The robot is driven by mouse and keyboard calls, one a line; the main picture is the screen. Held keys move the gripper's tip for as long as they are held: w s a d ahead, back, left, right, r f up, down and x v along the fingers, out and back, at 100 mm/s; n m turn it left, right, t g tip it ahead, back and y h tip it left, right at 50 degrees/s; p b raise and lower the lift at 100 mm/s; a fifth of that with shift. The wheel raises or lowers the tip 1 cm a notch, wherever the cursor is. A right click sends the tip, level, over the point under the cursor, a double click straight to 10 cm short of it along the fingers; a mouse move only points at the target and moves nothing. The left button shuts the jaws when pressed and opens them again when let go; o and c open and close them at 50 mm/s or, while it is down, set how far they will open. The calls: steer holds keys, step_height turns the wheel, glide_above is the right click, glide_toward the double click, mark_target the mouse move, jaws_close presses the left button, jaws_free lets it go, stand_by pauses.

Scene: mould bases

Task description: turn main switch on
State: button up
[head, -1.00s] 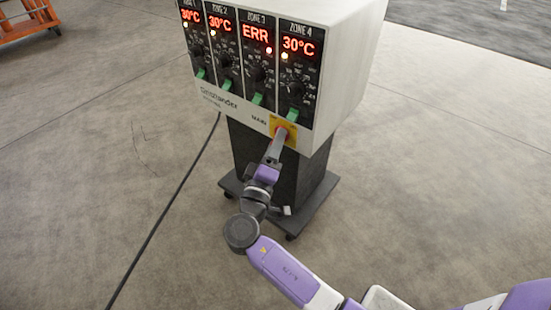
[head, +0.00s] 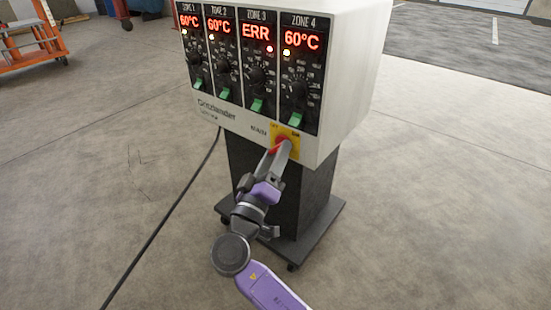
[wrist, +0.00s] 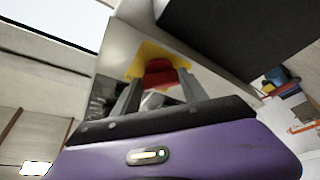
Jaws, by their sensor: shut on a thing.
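The main switch is a red knob on a yellow plate (head: 291,136) at the lower right of the white control box (head: 350,80). In the wrist view the red knob (wrist: 159,73) sits between my two fingers, in front of the yellow plate (wrist: 148,53). My gripper (head: 280,152) is shut on the red knob. In the head view my fingers partly cover the knob, and its exact angle is hard to read. The displays of zones 1, 2 and 4 read 60°C; zone 3 (head: 256,32) reads ERR.
The box stands on a dark pedestal with a wheeled base (head: 318,225). A black cable (head: 160,225) runs over the floor to the left. An orange cart (head: 40,40) is at the far left.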

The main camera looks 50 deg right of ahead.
steer(key=o, duration=1.4)
steer(key=shift+p+v, duration=1.05)
steer(key=shift+v, duration=2.85)
